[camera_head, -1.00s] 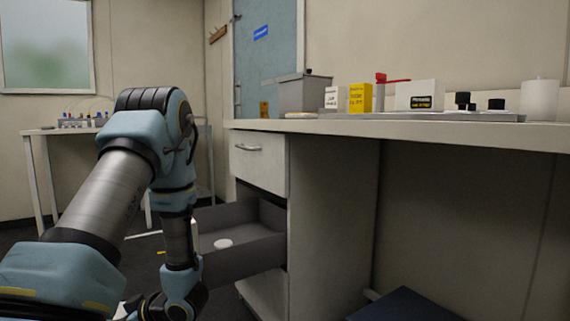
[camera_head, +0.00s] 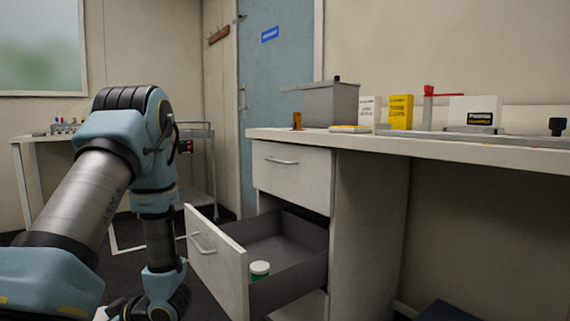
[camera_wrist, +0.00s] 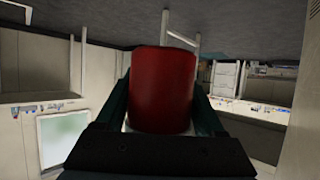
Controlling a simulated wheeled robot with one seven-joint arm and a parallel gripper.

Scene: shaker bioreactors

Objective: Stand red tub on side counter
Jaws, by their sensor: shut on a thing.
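The red tub (camera_wrist: 162,90) fills the middle of the wrist view. My gripper (camera_wrist: 160,112) is shut on it, with a finger at each side. The wrist picture is upside down against the room. In the head view my arm reaches down at the left, and the gripper and tub are hidden at the bottom edge. A long counter (camera_head: 450,145) runs along the right wall. A smaller white side table (camera_head: 28,140) stands at the far left under the window; I cannot tell which is the side counter.
An open drawer (camera_head: 215,255) juts out below the long counter and holds a white-lidded green container (camera_head: 260,270). A grey box (camera_head: 331,104), a yellow box (camera_head: 401,112) and other items stand on the counter. A wheeled rack (camera_head: 198,165) stands by the blue door (camera_head: 275,90).

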